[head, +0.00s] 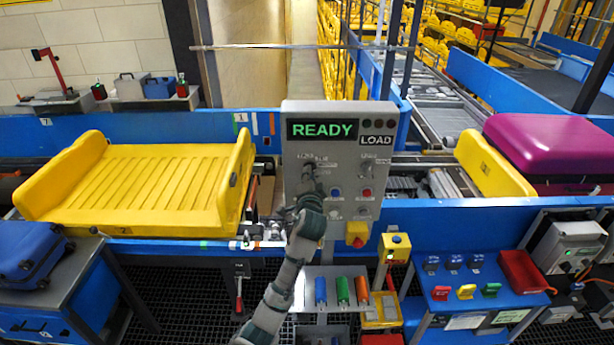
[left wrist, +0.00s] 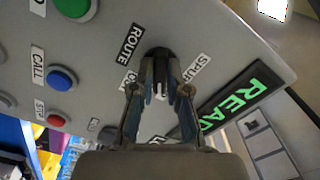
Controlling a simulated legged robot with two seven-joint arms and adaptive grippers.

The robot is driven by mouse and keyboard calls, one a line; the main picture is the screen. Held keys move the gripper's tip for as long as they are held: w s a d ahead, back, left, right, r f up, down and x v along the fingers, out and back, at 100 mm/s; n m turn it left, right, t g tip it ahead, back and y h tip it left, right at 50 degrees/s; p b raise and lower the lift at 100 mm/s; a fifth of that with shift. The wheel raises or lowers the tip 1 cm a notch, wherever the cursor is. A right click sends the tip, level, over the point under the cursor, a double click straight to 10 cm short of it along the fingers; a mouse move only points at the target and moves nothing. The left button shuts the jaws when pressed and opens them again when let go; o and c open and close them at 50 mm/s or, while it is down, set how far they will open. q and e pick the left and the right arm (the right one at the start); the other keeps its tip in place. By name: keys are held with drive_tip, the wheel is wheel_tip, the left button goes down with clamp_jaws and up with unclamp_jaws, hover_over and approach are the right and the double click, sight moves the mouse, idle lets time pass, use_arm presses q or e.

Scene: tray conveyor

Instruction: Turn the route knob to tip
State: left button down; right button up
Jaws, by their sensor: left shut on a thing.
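The grey control panel (head: 345,120) stands in the middle of the head view, with a lit green READY display (head: 322,130) and a LOAD tag (head: 376,139). The dark route knob (left wrist: 158,55) is on its upper left part, below the display. My left gripper (head: 311,180) reaches up to it from below. In the left wrist view the left gripper (left wrist: 160,88) has its two fingers on either side of the knob, shut on it. A white pointer mark shows between the fingers. ROUTE and SPUR labels are readable; another label is partly hidden by a finger. My right gripper is not in view.
Blue (head: 335,191) and red (head: 367,193) buttons sit on the panel right of my gripper, with a yellow-and-red switch (head: 357,234) below. A yellow tray (head: 150,185) lies on the conveyor to the left. A purple suitcase (head: 555,150) is at the right.

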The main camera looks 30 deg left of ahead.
use_arm(q)
drive_tip(key=shift+w+d+f+n, duration=0.1)
drive_tip(key=shift+f+n, duration=0.05)
drive_tip(key=shift+n, duration=0.85)
drive_tip(key=shift+d+f+n, duration=0.1)
drive_tip(key=shift+n, duration=0.9)
drive_tip(key=shift+r, duration=0.15)
drive_tip(key=c, duration=1.2)
unclamp_jaws()
drive_tip(key=shift+o, duration=0.2)
drive_tip(key=shift+w, duration=0.15)
drive_tip(key=shift+d, duration=0.1)
drive_tip(key=v, duration=1.2)
